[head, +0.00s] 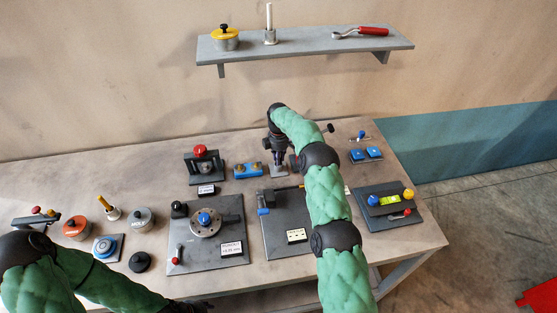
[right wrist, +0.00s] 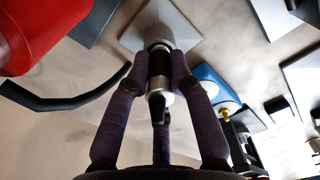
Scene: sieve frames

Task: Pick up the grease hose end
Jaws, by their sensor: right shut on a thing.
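The grease hose end (right wrist: 160,85), a slim silver and black cylinder, stands between the purple-black fingers of my right gripper (right wrist: 159,58) in the right wrist view. The fingers are shut around it. Its far end meets a pale square plate (right wrist: 190,22), and I cannot tell whether it is seated there or just above. In the head view my right gripper (head: 278,157) points down over this plate (head: 273,171) at the back of the table, and the fingers mostly hide the hose end. My left arm crosses the lower left; its gripper is at most a dark bit at the bottom edge.
A blue block (head: 247,171) stands just left of the plate, and a red-knobbed fixture (head: 200,164) beyond it. Blue buttons (head: 366,154) are to the right. A shelf (head: 307,48) hangs above. Panels (head: 209,262) fill the front table. A black curved bar (right wrist: 65,101) passes left of my fingers.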

